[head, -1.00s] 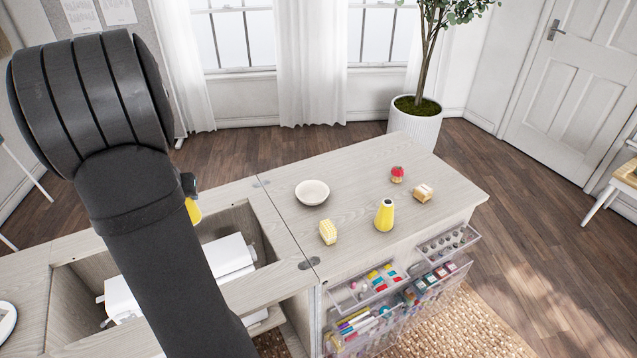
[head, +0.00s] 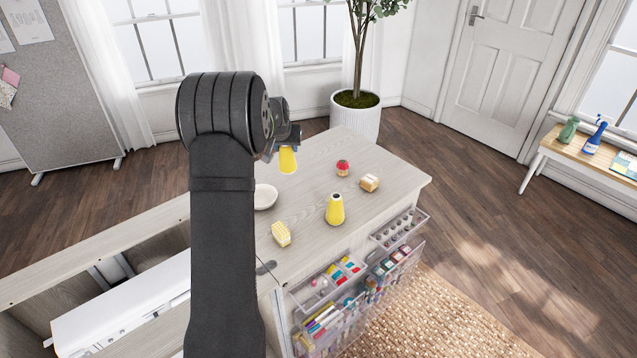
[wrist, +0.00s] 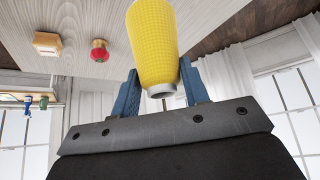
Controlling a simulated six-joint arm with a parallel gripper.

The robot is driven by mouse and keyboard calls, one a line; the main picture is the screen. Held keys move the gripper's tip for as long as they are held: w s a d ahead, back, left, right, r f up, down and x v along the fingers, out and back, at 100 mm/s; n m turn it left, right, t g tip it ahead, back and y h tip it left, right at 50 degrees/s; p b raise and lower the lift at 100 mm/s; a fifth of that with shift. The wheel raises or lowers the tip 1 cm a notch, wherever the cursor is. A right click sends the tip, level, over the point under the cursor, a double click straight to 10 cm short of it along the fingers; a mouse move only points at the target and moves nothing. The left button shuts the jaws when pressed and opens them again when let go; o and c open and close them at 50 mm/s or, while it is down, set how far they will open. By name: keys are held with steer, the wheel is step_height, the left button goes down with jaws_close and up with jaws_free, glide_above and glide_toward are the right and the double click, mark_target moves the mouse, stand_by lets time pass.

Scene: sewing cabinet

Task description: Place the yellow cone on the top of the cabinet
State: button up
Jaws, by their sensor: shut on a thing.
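My gripper (head: 282,148) is shut on a yellow cone (head: 288,160). In the wrist view the blue fingers clasp the sides of this held cone (wrist: 153,40), and its grey end points toward the gripper. The held cone appears above the far part of the wooden cabinet top (head: 310,187), apart from its surface. A second yellow cone (head: 335,211) stands upright on the cabinet top, near its front edge.
A white bowl (head: 264,197), partly hidden by my arm, a yellow-and-white block (head: 281,234), a red-topped item (head: 343,168) and a tan block (head: 369,183) sit on the cabinet top. A potted plant (head: 355,120) stands behind.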

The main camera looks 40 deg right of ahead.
steer(key=s+d+m, duration=0.1)
steer(key=s+d, duration=0.6)
steer(key=d, duration=0.6)
steer(key=shift+h, duration=0.3)
steer(key=shift+w+a+f, duration=0.4)
steer(key=shift+w+f, duration=1.35)
steer(key=shift+f, duration=0.15)
steer(key=shift+w+a+f, duration=0.4)
steer(key=shift+w+f, duration=1.3)
steer(key=shift+f, duration=0.2)
steer(key=shift+w+a+f, duration=0.4)
steer(key=shift+w+f, duration=1.35)
steer(key=shift+f, duration=0.15)
steer(key=o, duration=1.2)
steer(key=shift+f, duration=0.15)
steer(key=shift+o, duration=0.2)
steer(key=shift+s+r, duration=0.1)
steer(key=shift+r, duration=0.3)
steer(key=v, duration=1.1)
steer(key=shift+r, duration=0.25)
